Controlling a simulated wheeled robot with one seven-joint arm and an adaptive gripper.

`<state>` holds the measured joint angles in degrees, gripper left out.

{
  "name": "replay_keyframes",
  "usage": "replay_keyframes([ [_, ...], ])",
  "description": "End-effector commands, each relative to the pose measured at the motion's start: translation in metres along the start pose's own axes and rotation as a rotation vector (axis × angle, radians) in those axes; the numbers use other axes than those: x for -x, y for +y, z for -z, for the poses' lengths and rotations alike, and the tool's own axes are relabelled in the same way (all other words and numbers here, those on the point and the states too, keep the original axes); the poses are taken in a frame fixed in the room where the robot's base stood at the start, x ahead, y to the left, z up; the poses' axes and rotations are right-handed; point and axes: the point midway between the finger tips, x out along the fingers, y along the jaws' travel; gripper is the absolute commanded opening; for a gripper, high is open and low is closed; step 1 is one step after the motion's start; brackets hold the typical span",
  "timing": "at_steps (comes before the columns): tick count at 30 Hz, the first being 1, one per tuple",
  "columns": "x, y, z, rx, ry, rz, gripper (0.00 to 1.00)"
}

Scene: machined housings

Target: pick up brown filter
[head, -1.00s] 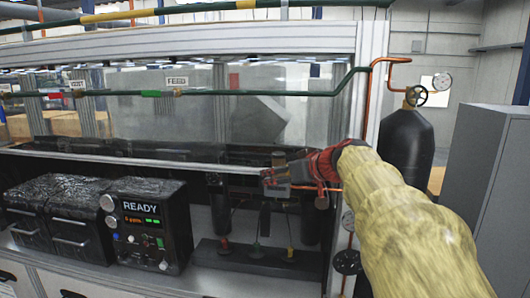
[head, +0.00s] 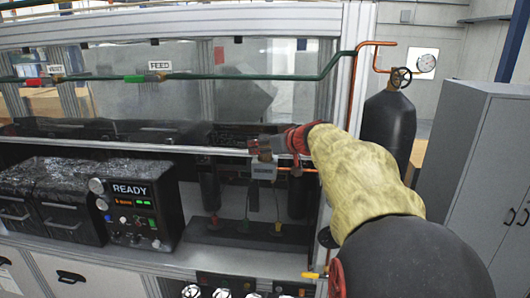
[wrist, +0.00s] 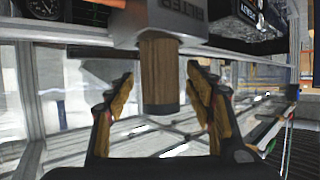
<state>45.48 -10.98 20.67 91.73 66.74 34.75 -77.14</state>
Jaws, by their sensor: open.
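The brown filter (wrist: 160,68) is a wood-brown cylinder with a dark end cap. It projects from a grey housing (wrist: 165,18) whose lettering appears upside down in the wrist view. My gripper (wrist: 160,84) is open, with one finger on each side of the filter and a visible gap on both sides. In the head view my gripper (head: 265,148) is at the shelf opening, just above the grey housing (head: 263,171). The filter cannot be clearly made out there.
A black unit reading READY (head: 137,212) stands on the left of the shelf. Black cylinders (head: 296,195) and a dark valve base (head: 245,234) are near the gripper. A cabinet post (head: 345,90), an orange pipe (head: 357,90) and a black tank (head: 388,128) stand to the right.

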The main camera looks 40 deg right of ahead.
Motion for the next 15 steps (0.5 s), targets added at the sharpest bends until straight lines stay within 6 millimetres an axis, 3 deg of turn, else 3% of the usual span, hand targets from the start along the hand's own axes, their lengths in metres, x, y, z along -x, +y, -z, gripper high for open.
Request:
replay_keyframes([
  [5, 0.0002, -0.0001, -0.0001, 0.000, 0.001, 0.000, 0.53],
  [15, 0.0005, -0.0001, 0.0001, 0.000, 0.001, 0.000, 0.33],
])
